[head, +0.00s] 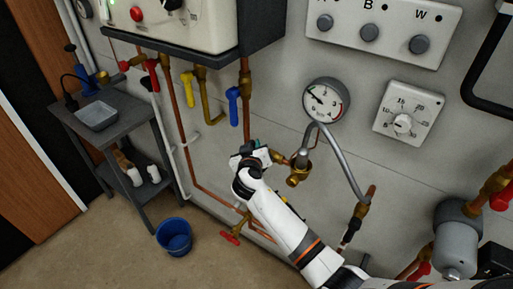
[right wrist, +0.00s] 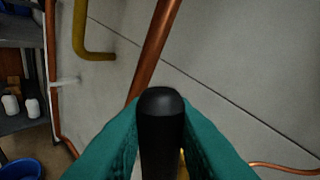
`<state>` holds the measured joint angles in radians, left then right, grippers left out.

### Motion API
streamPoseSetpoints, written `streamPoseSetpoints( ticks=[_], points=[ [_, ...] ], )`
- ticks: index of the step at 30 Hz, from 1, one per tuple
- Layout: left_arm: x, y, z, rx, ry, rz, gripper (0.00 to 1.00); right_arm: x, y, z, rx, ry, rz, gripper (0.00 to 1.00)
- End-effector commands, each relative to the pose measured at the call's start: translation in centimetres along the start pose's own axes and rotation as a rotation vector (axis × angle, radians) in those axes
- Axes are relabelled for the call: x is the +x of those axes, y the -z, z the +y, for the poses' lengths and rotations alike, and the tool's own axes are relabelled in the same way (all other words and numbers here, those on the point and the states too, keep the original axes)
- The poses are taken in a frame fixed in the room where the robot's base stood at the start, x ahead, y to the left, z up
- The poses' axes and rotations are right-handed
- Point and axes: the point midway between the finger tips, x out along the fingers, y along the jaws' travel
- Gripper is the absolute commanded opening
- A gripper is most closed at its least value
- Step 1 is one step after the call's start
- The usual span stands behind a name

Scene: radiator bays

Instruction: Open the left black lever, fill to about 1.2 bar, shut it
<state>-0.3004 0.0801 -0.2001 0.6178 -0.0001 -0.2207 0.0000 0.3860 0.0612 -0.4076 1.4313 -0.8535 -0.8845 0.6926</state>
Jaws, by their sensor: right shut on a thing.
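My right gripper (head: 254,147) is at the brass valve (head: 299,170) below the gauge. In the right wrist view its teal fingers are shut on a black lever (right wrist: 161,122), one finger on each side, with the rounded black end showing between them. In the head view the gripper hides most of this lever. The round pressure gauge (head: 326,100) is above and right of the gripper; its needle points to the upper left, but the value is too small to read. A grey braided hose (head: 343,165) runs from the brass valve down to a lower right fitting. My left gripper is out of view.
A blue lever (head: 233,106) and a yellow lever (head: 188,88) hang under the boiler (head: 180,25). A red-handled valve (head: 230,238) is low on the pipes. A blue bucket (head: 173,237) stands on the floor by a grey cart (head: 110,105). A dial (head: 404,122) is at the right.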

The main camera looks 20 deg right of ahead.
Motion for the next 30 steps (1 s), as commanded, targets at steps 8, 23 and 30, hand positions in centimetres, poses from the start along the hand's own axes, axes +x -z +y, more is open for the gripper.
streamPoseSetpoints(
  ticks=[8, 23, 30],
  points=[
    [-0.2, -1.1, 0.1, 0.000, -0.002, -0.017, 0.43, 0.2, 0.0, 0.3, -0.037, -0.001, 0.019, 0.00],
    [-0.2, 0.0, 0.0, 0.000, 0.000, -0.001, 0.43, 0.2, 0.0, 0.3, -0.036, 0.000, 0.019, 0.42],
    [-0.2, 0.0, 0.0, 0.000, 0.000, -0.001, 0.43, 0.0, 0.0, 0.3, -0.035, 0.000, 0.020, 0.42]
  ],
)
